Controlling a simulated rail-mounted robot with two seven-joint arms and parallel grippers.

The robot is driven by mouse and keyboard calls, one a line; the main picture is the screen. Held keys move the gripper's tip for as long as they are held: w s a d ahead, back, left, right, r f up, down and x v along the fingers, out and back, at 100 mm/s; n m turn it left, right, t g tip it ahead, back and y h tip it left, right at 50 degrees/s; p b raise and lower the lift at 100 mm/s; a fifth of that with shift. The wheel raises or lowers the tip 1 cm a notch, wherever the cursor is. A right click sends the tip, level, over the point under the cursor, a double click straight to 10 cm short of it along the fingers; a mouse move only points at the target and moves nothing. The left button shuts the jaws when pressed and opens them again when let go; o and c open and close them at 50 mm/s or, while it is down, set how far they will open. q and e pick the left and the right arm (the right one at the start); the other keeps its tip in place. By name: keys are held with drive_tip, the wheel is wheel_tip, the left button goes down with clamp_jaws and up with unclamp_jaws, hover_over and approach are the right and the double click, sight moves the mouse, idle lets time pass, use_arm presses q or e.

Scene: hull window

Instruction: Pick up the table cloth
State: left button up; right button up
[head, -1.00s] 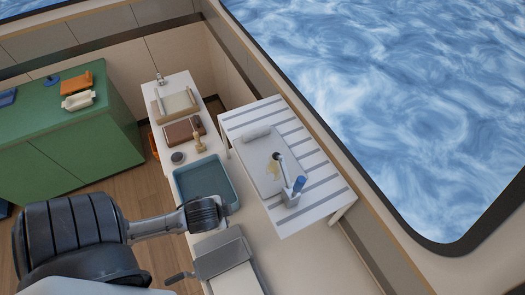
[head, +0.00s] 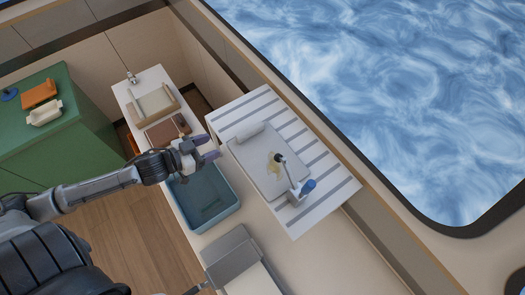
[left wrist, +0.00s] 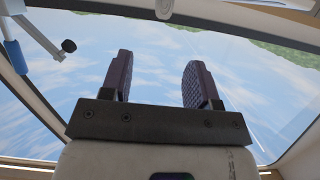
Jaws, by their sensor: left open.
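A white and grey striped surface (head: 323,178), possibly the table cloth, covers the small table beside the window. A light grey rectangular sheet or board (head: 287,149) with a yellowish stain lies on it. A rolled white cloth-like piece (head: 250,131) lies at the sheet's far left end. I cannot tell which of these is the table cloth. My left gripper (head: 208,147) is open over the blue tray's far end, left of the striped table. In the left wrist view, nothing is between its fingers (left wrist: 159,80). My right gripper is not in view.
The blue tray (head: 183,205) is on the counter, with a grey box (head: 230,254) nearer. A brown block (head: 160,132) and wooden rack (head: 154,104) stand beyond. A green cabinet (head: 70,140) is left.

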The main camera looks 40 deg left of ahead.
use_arm(q)
drive_tip(key=b, duration=0.6)
approach(246, 132)
drive_tip(key=shift+w+d+f, duration=0.2)
drive_tip(key=shift+w+f, duration=0.15)
drive_tip(key=shift+w, duration=0.15)
drive_tip(key=shift+w+d+f, duration=0.15)
drive_tip(key=shift+w+f, duration=0.2)
drive_tip(key=shift+w, duration=0.15)
drive_tip(key=shift+b+x, duration=0.55)
drive_tip(key=shift+x, duration=0.7)
drive_tip(key=b+x, duration=0.2)
drive_tip(key=shift+w+r, duration=0.15)
drive_tip(key=shift+w, duration=0.25)
drive_tip(key=shift+b+x, duration=0.6)
drive_tip(key=shift+x, duration=0.65)
drive_tip(key=shift+r, duration=0.1)
clamp_jaws()
